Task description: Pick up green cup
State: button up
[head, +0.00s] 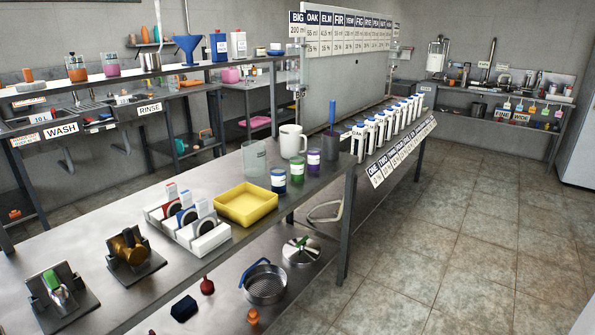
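No wholly green cup stands out clearly. A small cup-like jar with a green band (296,172) stands upright on the near steel bench, between a blue-banded jar (278,181) and a purple-banded jar (314,162). A metal piece with a green top (54,284) sits tilted in a dark stand at the bench's front left; I cannot tell whether it is a cup. My gripper is not in view.
A yellow tray (246,204), clear beaker (254,158) and white mug (292,141) stand close to the jars. White bottles (359,142) line the bench farther back. A strainer (265,284) lies on the lower shelf. The tiled floor (460,230) at right is clear.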

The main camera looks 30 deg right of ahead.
aim_at(297, 169)
jog(key=i+l+z, duration=0.2)
jog(key=i+z, duration=0.55)
jog(key=i, duration=0.3)
jog(key=i+z, duration=0.4)
jog(key=i+j, duration=0.1)
